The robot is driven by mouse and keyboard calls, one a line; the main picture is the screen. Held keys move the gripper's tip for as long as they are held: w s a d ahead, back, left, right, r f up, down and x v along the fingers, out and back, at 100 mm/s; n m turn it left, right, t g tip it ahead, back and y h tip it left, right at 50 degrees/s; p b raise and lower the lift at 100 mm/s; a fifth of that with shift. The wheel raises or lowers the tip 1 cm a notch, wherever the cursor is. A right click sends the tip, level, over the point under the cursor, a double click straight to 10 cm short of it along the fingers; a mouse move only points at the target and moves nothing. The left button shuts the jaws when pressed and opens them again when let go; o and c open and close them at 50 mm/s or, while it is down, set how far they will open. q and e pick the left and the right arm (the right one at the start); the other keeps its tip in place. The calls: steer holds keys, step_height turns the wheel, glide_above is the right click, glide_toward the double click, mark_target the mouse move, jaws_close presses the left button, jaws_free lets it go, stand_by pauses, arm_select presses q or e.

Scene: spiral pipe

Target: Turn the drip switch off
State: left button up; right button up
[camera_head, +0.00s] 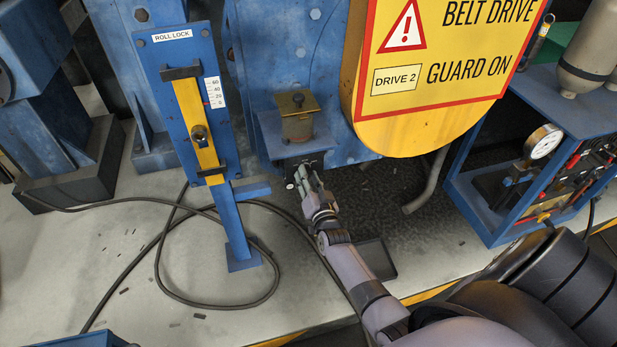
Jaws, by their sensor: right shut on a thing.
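Under the bracket is a small dark unit with a pale round part, which I take for the drip switch (290,184). My right gripper (303,178) reaches up to it from below and is shut on it. The fingers hide most of the switch, so its setting cannot be seen. My left gripper is not in view.
A blue post labelled ROLL LOCK (205,130) with a yellow slide stands to the left. A yellow belt guard (405,138) hangs at upper right. A blue frame with a gauge (543,141) is at right. A black cable (165,290) loops on the floor; a dark tray (376,262) lies below.

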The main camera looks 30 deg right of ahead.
steer(key=shift+f, duration=0.1)
stand_by(0.3)
steer(key=o, duration=1.2)
steer(key=shift+c, duration=0.2)
steer(key=v, duration=1.2)
